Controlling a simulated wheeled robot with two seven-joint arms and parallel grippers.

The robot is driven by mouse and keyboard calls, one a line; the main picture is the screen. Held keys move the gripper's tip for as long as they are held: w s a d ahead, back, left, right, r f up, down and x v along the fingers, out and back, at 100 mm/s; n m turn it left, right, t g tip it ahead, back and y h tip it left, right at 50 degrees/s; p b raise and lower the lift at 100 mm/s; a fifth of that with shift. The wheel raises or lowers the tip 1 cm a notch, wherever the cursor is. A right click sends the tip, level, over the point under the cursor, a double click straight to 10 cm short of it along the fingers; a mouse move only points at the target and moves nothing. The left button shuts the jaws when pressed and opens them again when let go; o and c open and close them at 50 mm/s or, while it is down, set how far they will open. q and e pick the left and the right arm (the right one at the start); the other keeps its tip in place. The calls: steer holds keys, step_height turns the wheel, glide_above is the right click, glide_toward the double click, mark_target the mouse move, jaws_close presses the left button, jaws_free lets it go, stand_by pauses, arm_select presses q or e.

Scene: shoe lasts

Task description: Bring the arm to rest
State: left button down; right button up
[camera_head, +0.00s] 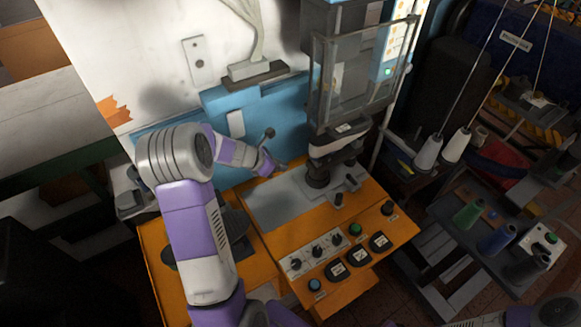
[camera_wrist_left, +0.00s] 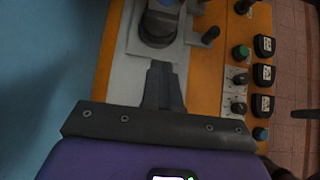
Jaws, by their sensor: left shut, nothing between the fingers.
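My left arm comes in from the lower left of the head view, purple and white. Its gripper (camera_head: 277,168) is over the back left part of the orange machine's grey plate. In the left wrist view the gripper (camera_wrist_left: 163,70) shows its dark fingers together, with nothing between them. The orange machine (camera_head: 358,270) bears knobs, a green button and several black switches. Its dark press head and round clamp (camera_head: 318,178) stand beyond the fingertips, apart from them. My right gripper is not seen in either view.
A blue panel (camera_head: 300,105) stands close behind the gripper. A clear guard box (camera_head: 355,85) is above the press. On the right, a grey rack holds thread cones, one of them white (camera_head: 429,152) and one green (camera_head: 467,215). Open air lies above the control panel.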

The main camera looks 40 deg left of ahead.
arm_select(q)
steer(key=shift+v, duration=1.1)
